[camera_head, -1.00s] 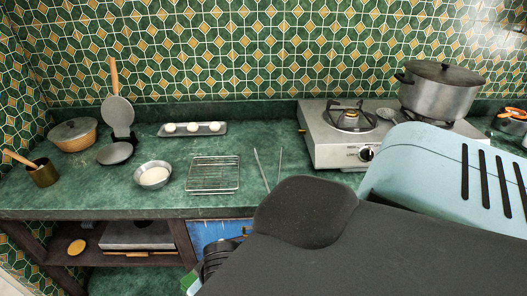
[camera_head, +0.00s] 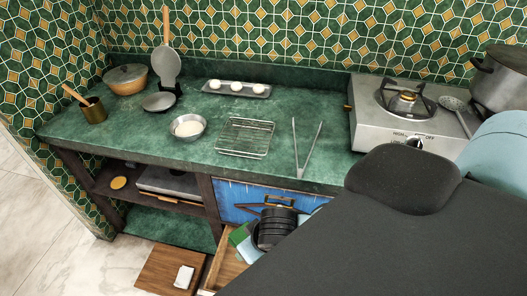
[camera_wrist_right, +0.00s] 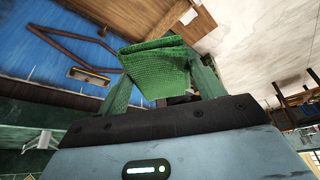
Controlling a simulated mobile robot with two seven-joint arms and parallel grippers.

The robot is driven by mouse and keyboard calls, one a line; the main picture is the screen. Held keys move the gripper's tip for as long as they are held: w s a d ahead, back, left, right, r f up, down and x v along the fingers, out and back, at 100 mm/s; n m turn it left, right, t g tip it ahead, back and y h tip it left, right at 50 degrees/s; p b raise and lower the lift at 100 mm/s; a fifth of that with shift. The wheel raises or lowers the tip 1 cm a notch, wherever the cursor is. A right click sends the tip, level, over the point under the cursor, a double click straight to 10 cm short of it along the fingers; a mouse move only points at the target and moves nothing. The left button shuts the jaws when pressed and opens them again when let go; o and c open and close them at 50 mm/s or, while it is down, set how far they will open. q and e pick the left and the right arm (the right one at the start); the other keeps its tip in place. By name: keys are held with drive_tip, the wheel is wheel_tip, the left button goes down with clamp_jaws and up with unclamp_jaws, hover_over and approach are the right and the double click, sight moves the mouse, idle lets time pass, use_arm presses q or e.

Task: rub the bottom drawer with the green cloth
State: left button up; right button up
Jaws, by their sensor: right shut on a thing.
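My right gripper (camera_wrist_right: 163,88) is shut on the green cloth (camera_wrist_right: 155,58), which is folded and sticks out beyond the fingertips. In the head view a corner of the green cloth (camera_head: 238,236) shows beside my dark wrist, low in front of the counter. A wooden drawer (camera_head: 228,270), seemingly pulled out, shows partly below the cloth; my arm hides much of it. I cannot tell whether the cloth touches it. A blue front (camera_head: 240,196) with a handle is behind my right wrist, and this blue front (camera_wrist_right: 50,60) also fills the wrist view's upper left. My left gripper is out of view.
A brown wooden block (camera_head: 160,272) with a white item (camera_head: 184,277) stands on the floor left of the drawer. The green counter (camera_head: 80,140) carries tongs (camera_head: 305,150), a wire rack (camera_head: 245,137), a bowl (camera_head: 188,127) and a gas hotplate (camera_head: 400,120). Open shelves are below left.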

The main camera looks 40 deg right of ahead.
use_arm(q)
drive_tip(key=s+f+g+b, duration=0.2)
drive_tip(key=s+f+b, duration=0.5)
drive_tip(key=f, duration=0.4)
use_arm(e)
wheel_tip(320, 180, down, 19)
drive_tip(key=d+n, duration=0.2)
use_arm(q)
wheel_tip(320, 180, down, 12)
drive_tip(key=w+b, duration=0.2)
drive_tip(key=b, duration=1.3)
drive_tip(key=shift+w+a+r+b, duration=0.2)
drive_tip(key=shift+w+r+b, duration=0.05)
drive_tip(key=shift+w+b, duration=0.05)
use_arm(e)
drive_tip(key=w+d+f+n+y, duration=0.1)
drive_tip(key=w+d+f, duration=0.2)
drive_tip(key=f, duration=0.8)
drive_tip(key=w+d+f+n+y, duration=0.1)
drive_tip(key=w+d+f, duration=0.3)
drive_tip(key=f, duration=0.7)
drive_tip(key=shift+d+n+g, duration=0.15)
drive_tip(key=shift+n+g, duration=0.15)
drive_tip(key=shift+n, duration=0.5)
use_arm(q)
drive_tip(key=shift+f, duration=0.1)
use_arm(e)
drive_tip(key=shift+f, duration=0.1)
